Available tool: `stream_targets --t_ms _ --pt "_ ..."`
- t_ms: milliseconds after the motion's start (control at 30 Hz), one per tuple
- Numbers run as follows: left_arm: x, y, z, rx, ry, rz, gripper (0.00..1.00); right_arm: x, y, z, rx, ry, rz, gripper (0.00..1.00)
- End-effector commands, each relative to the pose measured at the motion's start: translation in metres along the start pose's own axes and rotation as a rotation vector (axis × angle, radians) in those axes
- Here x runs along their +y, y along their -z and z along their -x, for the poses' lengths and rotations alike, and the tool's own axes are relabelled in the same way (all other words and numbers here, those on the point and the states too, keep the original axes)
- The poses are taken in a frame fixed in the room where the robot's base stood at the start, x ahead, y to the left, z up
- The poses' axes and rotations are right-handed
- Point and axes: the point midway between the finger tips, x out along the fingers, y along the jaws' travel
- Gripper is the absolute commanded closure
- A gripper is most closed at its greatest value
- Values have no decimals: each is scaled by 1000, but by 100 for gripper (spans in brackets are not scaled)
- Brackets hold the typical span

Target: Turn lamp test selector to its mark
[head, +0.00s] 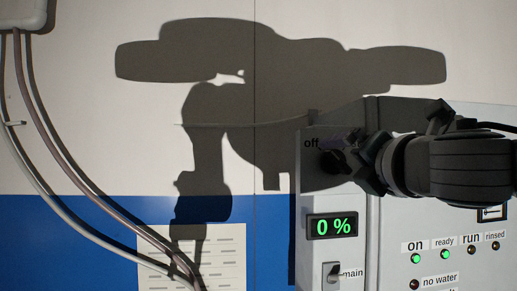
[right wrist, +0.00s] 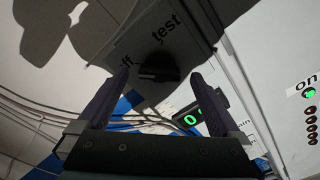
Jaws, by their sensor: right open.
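The lamp test selector is a black round knob (right wrist: 158,68) on a grey panel, in the upper middle of the right wrist view. "Test" is printed above it and a partly covered "off" to its left. In the head view the "off" label shows at the panel's upper left, and the knob is dark and mostly hidden by my gripper. My right gripper (right wrist: 160,76) is open, with one finger on each side of the knob in the wrist view. I cannot tell whether the fingers touch it. My left gripper is not in view.
Indicator lamps (head: 444,254) are to the right. Cables (head: 60,150) run down the wall at left. A shadow of my body covers the wall.

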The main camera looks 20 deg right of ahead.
Motion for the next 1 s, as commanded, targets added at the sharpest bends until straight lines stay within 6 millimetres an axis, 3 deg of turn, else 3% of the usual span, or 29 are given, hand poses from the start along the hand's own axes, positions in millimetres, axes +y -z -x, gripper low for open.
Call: stream_targets --t_ms 400,1000 --pt "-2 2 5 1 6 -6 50 0 1 -8 1 0 1 0" --pt "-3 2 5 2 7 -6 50 0 1 -7 1 0 1 66"
